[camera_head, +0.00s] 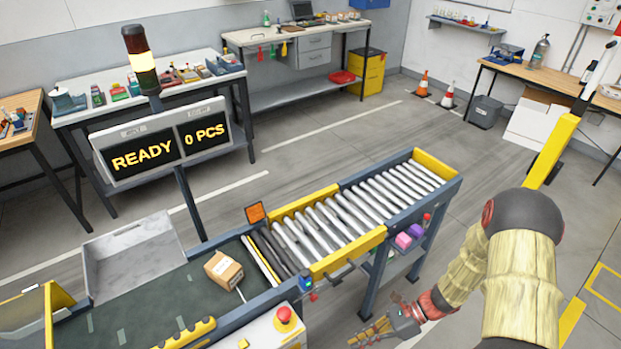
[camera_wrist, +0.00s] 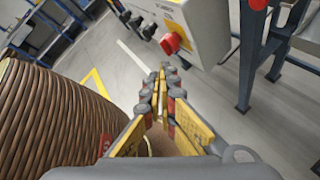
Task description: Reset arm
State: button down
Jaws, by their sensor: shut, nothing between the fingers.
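My arm reaches in from the right in the head view. My gripper (camera_head: 385,328) hangs low beside the conveyor, above the grey floor. In the wrist view my gripper (camera_wrist: 162,82) is shut, with its two fingers together and nothing between them. It touches nothing that I can see. A cardboard box (camera_head: 223,270) sits on the dark conveyor belt (camera_head: 140,300), apart from the gripper.
A control box with a red button (camera_head: 284,315) stands close to the gripper's left; a red knob (camera_wrist: 171,43) shows in the wrist view. The roller conveyor (camera_head: 345,215) lies behind. A yellow post (camera_head: 553,150) stands at right. A sign (camera_head: 160,142) reads READY, 0 PCS.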

jog(key=s+d+r+n+t+h, duration=0.15)
jog(key=d+r+n+h, duration=0.3)
jog(key=r+n, duration=0.5)
jog(key=s+d+r+n+t+h, duration=0.1)
jog(key=s+d+r+n+h, duration=0.35)
jog(key=r, duration=0.75)
jog(key=a+r+n+t+h, duration=0.1)
jog(key=r+n+t, duration=0.2)
jog(key=r, duration=0.5)
jog(key=s+a+r+n+t+h, duration=0.1)
jog(key=a+r+n+t, duration=0.1)
jog(key=r, duration=0.6)
jog(key=shift+a+r+n+t+h, duration=0.15)
jog(key=shift+a+n+t+h, duration=0.15)
jog(key=shift+n+t, duration=0.5)
jog(key=shift+s, duration=0.1)
